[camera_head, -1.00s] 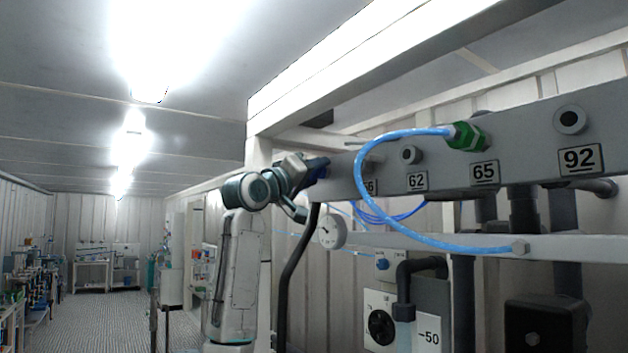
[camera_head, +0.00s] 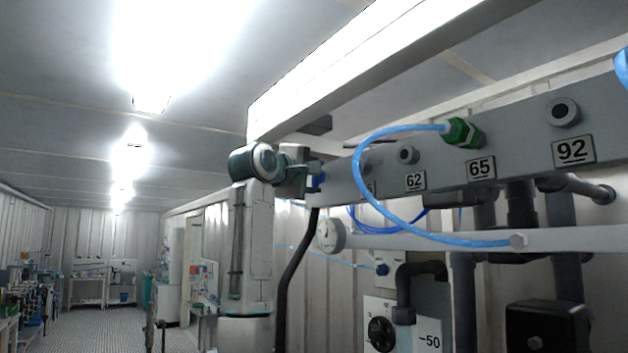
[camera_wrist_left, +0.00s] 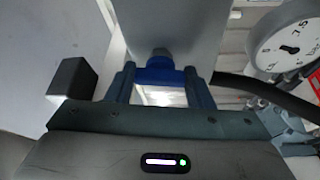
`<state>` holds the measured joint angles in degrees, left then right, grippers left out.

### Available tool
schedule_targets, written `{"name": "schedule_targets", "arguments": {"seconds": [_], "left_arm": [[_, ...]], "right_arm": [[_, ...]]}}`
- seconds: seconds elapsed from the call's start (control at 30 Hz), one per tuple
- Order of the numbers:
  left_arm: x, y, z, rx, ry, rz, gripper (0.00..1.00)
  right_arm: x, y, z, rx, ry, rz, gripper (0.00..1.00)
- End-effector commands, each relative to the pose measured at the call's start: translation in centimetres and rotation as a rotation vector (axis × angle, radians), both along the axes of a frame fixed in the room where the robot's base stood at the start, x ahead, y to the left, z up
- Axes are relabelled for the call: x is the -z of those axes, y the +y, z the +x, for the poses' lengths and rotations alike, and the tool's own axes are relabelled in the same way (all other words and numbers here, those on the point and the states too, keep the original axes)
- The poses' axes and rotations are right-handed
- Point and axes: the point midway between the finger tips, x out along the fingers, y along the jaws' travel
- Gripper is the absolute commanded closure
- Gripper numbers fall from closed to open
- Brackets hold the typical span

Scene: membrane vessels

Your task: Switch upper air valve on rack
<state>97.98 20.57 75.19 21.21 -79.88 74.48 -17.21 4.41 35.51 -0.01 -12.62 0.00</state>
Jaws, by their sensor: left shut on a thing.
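The rack's grey beam (camera_head: 520,137) runs from the right edge to mid-picture in the head view, with labels 62, 65 and 92. A small blue valve (camera_head: 318,182) sits at its left end, mostly hidden by my left gripper (camera_head: 308,176). In the left wrist view the blue valve (camera_wrist_left: 160,72) lies between the two fingers of the left gripper (camera_wrist_left: 158,84), in front of the grey beam end. The gripper is shut on it. The exact angle of the valve handle is hard to tell. My right gripper is not in view.
A round gauge (camera_head: 331,235) hangs just below the beam end, near a black hose (camera_head: 295,262). A light-blue tube (camera_head: 362,190) loops from a green fitting (camera_head: 463,133) down to a lower white bar (camera_head: 455,240). Open aisle lies left.

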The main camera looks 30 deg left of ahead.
Motion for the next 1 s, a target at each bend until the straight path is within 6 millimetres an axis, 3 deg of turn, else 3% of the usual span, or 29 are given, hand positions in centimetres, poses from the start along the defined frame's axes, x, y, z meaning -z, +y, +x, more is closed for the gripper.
{"name": "schedule_targets", "arguments": {"seconds": [0.57, 0.6, 0.7, 1.0], "left_arm": [[0.11, 0.01, 0.08, 0.001, 0.016, -0.033, 0.76], [0.11, 0.01, 0.08, 0.001, 0.016, -0.033, 0.49], [0.11, 0.01, 0.07, 0.001, 0.016, -0.033, 0.31], [0.11, 0.01, -0.10, 0.001, 0.014, -0.032, 0.31]], "right_arm": [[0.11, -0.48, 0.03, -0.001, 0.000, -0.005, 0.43], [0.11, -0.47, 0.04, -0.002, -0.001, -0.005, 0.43], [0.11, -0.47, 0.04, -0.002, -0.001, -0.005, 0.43], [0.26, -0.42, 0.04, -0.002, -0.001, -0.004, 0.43]]}}
